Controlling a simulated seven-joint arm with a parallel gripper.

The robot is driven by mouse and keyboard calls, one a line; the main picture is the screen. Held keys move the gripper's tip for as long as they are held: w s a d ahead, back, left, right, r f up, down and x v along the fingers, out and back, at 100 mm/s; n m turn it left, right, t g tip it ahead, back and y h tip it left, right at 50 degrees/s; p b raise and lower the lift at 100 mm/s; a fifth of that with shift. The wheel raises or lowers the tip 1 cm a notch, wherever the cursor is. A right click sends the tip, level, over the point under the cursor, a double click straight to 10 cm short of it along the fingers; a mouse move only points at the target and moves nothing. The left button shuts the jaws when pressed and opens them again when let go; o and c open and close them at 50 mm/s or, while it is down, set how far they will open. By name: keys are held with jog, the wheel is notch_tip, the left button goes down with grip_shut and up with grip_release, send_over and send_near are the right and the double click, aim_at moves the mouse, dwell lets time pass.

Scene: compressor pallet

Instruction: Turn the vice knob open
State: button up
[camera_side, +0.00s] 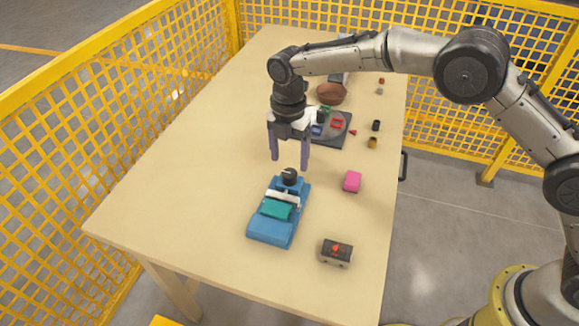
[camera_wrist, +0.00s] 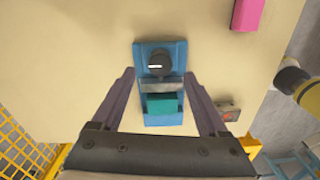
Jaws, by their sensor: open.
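The blue vice (camera_side: 271,228) lies on the table near its front, with a teal block (camera_side: 276,209) in its jaws. Its black knob (camera_side: 290,176) is at the far end of the vice. In the wrist view the vice (camera_wrist: 147,118) is in the middle, with the knob (camera_wrist: 159,64) showing a white line across it and the teal block (camera_wrist: 163,103) below it. My gripper (camera_side: 290,165) is open and points down over the knob end, its fingers apart on either side of the knob in the side view. In the wrist view my gripper (camera_wrist: 160,80) spans wider than the vice. Contact with the knob is not visible.
A pink block (camera_side: 352,181) and a dark box with a red button (camera_side: 337,251) are to the right of the vice. Behind are a dark tray (camera_side: 340,138) with coloured parts and a brown bowl (camera_side: 331,93). The table's left side is clear. Yellow fencing (camera_side: 60,150) surrounds the table.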

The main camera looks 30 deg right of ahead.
aim_at(289, 172)
notch_tip(289, 172, up, 9)
dwell(0.3)
jog(key=shift+w, duration=0.1)
